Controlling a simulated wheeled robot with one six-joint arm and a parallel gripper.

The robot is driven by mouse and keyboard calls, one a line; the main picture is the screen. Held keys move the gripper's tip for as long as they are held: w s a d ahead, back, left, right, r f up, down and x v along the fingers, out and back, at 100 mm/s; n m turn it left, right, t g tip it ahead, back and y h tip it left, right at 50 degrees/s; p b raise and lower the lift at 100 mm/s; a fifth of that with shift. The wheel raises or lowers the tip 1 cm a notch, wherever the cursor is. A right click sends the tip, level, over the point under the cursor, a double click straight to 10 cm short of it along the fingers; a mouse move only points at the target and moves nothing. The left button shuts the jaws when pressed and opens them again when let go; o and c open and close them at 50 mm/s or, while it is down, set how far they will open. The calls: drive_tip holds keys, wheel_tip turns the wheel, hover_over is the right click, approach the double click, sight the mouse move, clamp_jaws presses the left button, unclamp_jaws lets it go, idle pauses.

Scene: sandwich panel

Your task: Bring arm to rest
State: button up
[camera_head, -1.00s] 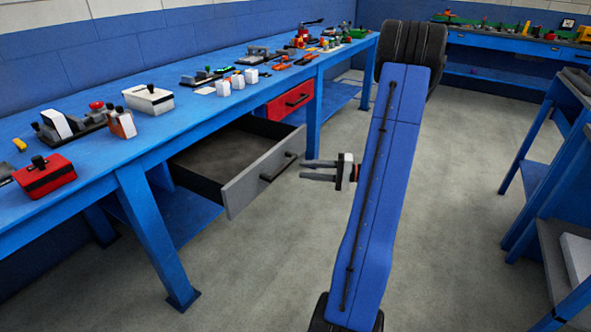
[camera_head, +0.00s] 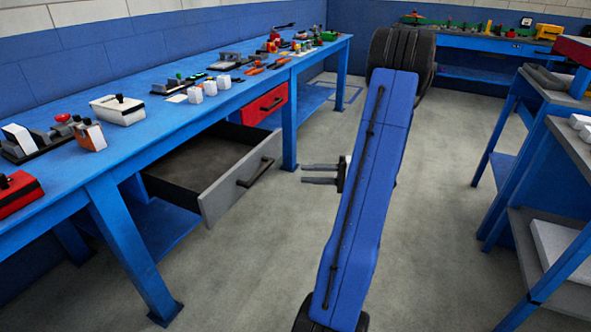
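My gripper (camera_head: 320,174) shows just left of my blue arm link (camera_head: 368,190), its two grey fingers pointing left. The fingers look apart with a narrow gap and nothing between them. It is in the aisle, right of the open grey drawer (camera_head: 240,184) and apart from it. The rest of my wrist is hidden behind my arm link.
A long blue workbench (camera_head: 160,128) with many small items runs along the left. Its grey drawer stands open and empty; a red drawer (camera_head: 265,105) is shut. Another bench (camera_head: 480,47) stands at the back, blue shelving (camera_head: 500,130) at the right. The aisle floor is clear.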

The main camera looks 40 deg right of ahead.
drive_tip(key=s+a+r+n+g+h, duration=0.1)
drive_tip(key=a+r+n+g, duration=0.3)
drive_tip(key=a, duration=0.8)
drive_tip(key=a+r+n+g, duration=0.1)
drive_tip(key=a+g, duration=0.6)
drive_tip(key=a, duration=0.4)
drive_tip(key=s+a+r+n+t+h, duration=0.2)
drive_tip(key=s+a+r+n+h, duration=0.2)
drive_tip(key=s+a+h, duration=0.7)
drive_tip(key=s+r, duration=0.2)
drive_tip(key=s, duration=0.1)
drive_tip(key=shift+s+a+r+n, duration=0.15)
drive_tip(key=shift+s+a+n, duration=0.05)
drive_tip(key=shift+a+n, duration=0.1)
